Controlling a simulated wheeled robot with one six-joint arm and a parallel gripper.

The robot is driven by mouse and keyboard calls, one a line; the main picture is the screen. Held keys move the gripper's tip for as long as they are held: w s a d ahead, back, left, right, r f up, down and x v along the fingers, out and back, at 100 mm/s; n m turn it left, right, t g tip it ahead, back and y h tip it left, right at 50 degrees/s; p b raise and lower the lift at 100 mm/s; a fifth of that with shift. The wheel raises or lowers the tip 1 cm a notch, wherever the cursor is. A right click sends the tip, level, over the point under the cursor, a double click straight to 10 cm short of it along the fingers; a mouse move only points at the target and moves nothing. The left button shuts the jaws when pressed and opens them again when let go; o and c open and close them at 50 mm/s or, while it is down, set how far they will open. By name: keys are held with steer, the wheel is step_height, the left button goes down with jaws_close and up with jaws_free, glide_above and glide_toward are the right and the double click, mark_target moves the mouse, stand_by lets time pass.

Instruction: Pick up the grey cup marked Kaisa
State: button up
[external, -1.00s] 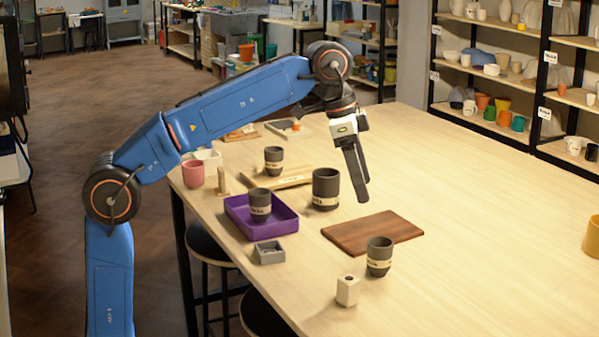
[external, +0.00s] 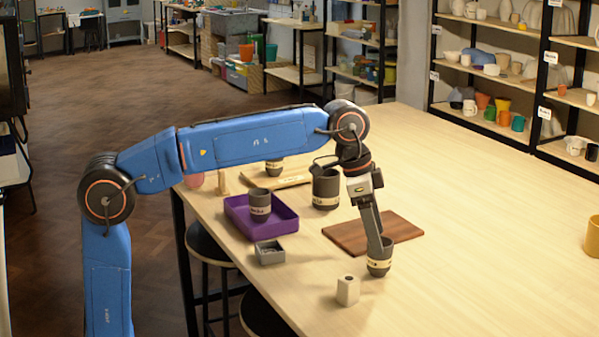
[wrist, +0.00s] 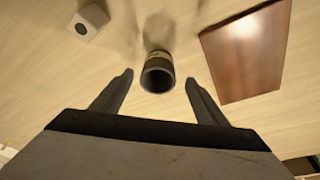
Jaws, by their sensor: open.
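A small grey cup (external: 379,267) with a pale name band stands upright at the front right, by the brown board; I cannot read its name. My gripper (external: 377,243) points down at this cup, its fingers overlapping the cup's rim in the external view. In the wrist view the cup (wrist: 157,72) lies between the two open fingertips (wrist: 159,80), with gaps on both sides.
The brown board (external: 350,237) lies just behind the cup. A pale block with a hole (external: 347,291) stands in front left of it. The purple tray (external: 284,226) and a small grey box (external: 269,252) are further left. The table's right side is mostly clear.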

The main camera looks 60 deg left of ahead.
mark_target(379, 258)
steer(key=x, duration=0.4)
steer(key=shift+d+f, duration=0.2)
steer(key=shift+f, duration=0.2)
steer(key=shift+c, duration=0.3)
steer(key=c, duration=1.2)
steer(key=shift+r, duration=0.15)
